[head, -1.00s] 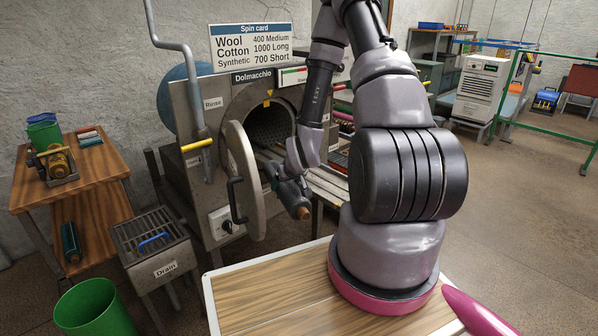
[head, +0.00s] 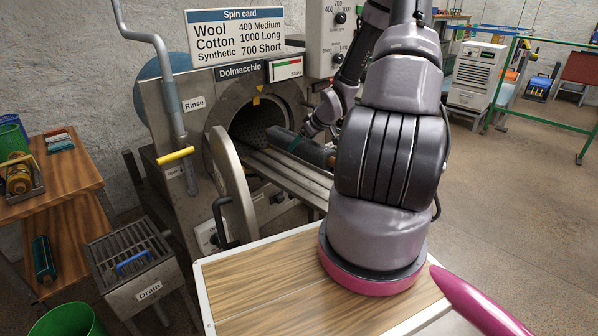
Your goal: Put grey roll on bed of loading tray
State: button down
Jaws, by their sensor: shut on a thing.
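The grey roll (head: 312,153) is a dark cylinder over the loading tray, its near end partly hidden behind my arm. My gripper (head: 303,142) is shut on the roll from above. The loading tray (head: 285,172) is a pale slatted bed running from the round drum opening out to the right, its outer end hidden behind my arm. The roll lies roughly along the tray's far side. I cannot tell whether it touches the slats.
The drum machine's round door (head: 232,185) stands open left of the tray. A crank pipe with a yellow handle (head: 175,155) rises at the left. A drain grate (head: 128,255), a wooden side table (head: 60,205) and a green bin (head: 68,322) stand further left.

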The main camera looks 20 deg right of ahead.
notch_tip(320, 180, down, 9)
dwell(0.5)
jog(key=shift+f, duration=0.1)
jog(key=shift+f, duration=0.1)
grip_release()
